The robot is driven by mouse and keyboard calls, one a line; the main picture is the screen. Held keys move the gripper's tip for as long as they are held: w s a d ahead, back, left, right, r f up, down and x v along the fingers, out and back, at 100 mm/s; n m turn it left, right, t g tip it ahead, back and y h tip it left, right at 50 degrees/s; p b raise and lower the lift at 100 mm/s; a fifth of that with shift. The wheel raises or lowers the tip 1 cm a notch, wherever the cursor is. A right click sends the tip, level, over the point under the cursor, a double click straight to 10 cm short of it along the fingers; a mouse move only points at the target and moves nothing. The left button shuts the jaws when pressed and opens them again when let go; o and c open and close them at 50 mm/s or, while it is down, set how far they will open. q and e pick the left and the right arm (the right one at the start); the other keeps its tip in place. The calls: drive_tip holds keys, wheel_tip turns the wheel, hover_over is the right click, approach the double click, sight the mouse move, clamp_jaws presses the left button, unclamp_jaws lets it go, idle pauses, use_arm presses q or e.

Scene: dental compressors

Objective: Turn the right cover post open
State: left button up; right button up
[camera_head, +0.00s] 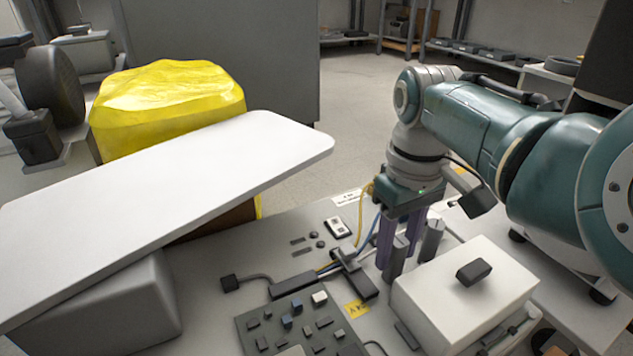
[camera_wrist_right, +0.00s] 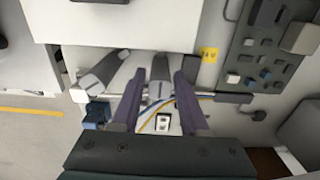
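Two dark grey cover posts stand beside the white box-shaped cover with a black knob (camera_head: 470,300). One post (camera_head: 394,262) is nearer the switch panel; the other post (camera_head: 433,240) is farther right in the head view. In the right wrist view, the panel-side post (camera_wrist_right: 160,88) lies between my purple fingers, and the other post (camera_wrist_right: 106,72) slants outside them at left. My right gripper (camera_head: 402,236) points down and is open, with a finger on either side of the panel-side post. Contact cannot be told. My left gripper is out of view.
A switch panel (camera_head: 300,325), a black block with cables (camera_head: 292,285) and a small white socket plate (camera_head: 338,228) lie left of the posts. A large white slab (camera_head: 170,215) and a yellow bundle (camera_head: 165,105) fill the left. Blue and yellow cables run close to my fingers.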

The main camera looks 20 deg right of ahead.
clamp_jaws()
drive_tip(key=shift+r, duration=0.1)
idle(0.4)
drive_tip(key=shift+m+p, duration=0.6)
drive_tip(key=shift+m, duration=0.1)
drive_tip(key=m+p, duration=0.1)
drive_tip(key=m, duration=0.1)
drive_tip(key=shift+m, duration=0.3)
drive_tip(key=m+p, duration=0.1)
drive_tip(key=m, duration=0.3)
drive_tip(key=shift+m, duration=0.4)
drive_tip(key=shift+d+m, duration=0.1)
drive_tip(key=shift+m, duration=1.1)
